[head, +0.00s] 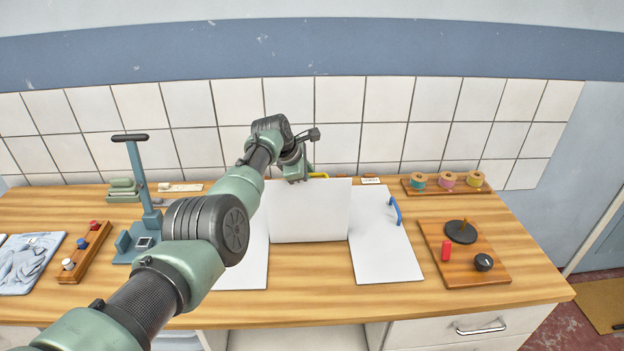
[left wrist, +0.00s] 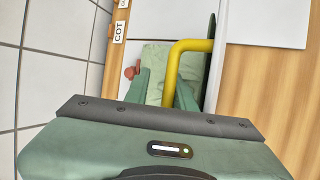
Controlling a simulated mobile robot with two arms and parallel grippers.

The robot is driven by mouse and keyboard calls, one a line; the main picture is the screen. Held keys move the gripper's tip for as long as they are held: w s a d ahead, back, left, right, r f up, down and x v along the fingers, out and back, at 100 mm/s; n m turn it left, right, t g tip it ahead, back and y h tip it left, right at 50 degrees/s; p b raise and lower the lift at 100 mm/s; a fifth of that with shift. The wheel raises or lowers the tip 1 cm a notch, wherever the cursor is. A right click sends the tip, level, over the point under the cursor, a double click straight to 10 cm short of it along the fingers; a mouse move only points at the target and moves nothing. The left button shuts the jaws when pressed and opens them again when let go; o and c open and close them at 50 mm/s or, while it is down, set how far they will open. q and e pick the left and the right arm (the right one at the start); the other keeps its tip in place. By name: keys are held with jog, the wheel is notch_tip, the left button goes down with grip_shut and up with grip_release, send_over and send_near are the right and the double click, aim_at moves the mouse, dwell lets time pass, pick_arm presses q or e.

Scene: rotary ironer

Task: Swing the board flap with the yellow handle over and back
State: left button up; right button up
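The white board flap (head: 310,212) stands raised and tilted near the middle of the flat white board (head: 384,250) in the head view. Its yellow handle (head: 318,175) shows at the flap's top edge, partly behind my left gripper (head: 300,178). In the left wrist view the yellow handle (left wrist: 190,47) bends down between the green fingers of my left gripper (left wrist: 165,92), which look closed around it. The fingertips are partly hidden by the handle and the gripper body. A blue handle (head: 396,210) sits on the right part of the board. My right gripper is not in view.
A blue lever stand (head: 140,180) and a wooden strip with knobs (head: 85,250) are on the left. A wooden panel with a red peg and dark knobs (head: 465,275) lies right. A spool rack (head: 447,186) is near the tiled wall. Bare counter (head: 400,305) runs along the front.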

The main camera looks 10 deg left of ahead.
pick_arm(q)
jog(key=a+r+p, duration=0.1)
jog(key=a+r, duration=0.2)
jog(key=r, duration=0.4)
jog(key=shift+w, duration=0.3)
dwell(0.6)
jog(key=shift+a+r, duration=0.1)
jog(key=shift+r, duration=0.15)
